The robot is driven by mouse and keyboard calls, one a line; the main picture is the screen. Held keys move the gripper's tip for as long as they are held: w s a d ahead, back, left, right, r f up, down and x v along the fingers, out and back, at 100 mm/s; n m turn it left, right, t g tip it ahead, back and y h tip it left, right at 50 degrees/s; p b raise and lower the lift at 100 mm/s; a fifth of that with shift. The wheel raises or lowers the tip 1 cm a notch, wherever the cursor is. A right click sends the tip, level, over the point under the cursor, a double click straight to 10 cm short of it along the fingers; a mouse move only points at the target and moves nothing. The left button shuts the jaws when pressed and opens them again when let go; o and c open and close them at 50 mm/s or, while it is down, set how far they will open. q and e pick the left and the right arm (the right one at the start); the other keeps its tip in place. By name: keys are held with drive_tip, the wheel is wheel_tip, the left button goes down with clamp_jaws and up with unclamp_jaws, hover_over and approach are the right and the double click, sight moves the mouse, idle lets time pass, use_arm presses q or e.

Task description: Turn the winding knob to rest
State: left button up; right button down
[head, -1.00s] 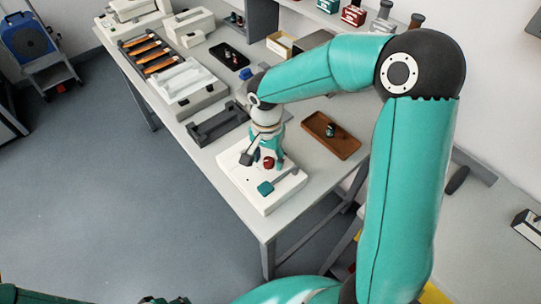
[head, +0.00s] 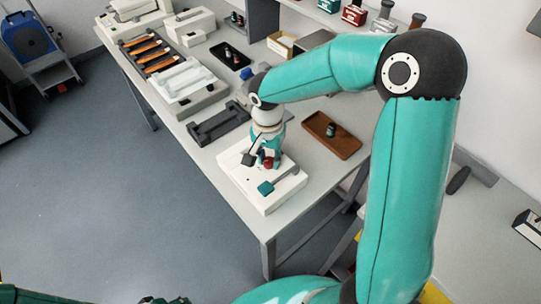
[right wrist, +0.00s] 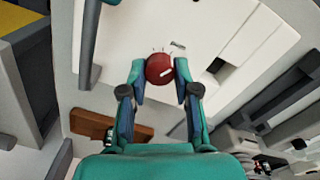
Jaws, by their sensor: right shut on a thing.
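The winding knob (head: 268,163) is a small red round knob on top of the white printer unit (head: 283,199). In the right wrist view the knob (right wrist: 159,68) shows face-on with a short white line on it, slanting up to the right. Fine tick marks and a grey mark are on the white panel around it. My right gripper (head: 265,158) reaches down from above. Its fingers (right wrist: 160,75) are shut on the knob, one on each side. My left gripper cannot be made out in either view.
A teal-ended lever (head: 266,188) sits on the unit near the knob. A brown tray (head: 345,145) with a small dark item lies to the right. A dark grey holder (head: 218,124) and a white-and-grey device (head: 188,84) stand behind. The table's front edge is close to the unit.

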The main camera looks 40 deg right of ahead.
drive_tip(key=n+b, duration=0.1)
drive_tip(key=n, duration=0.2)
drive_tip(key=shift+a, duration=0.1)
drive_tip(key=n, duration=0.3)
drive_tip(key=shift+n+b, duration=0.3)
drive_tip(key=shift+n, duration=0.1)
drive_tip(key=n, duration=0.3)
drive_tip(key=shift+n, duration=1.8)
drive_tip(key=c, duration=0.8)
unclamp_jaws()
drive_tip(key=shift+c, duration=0.2)
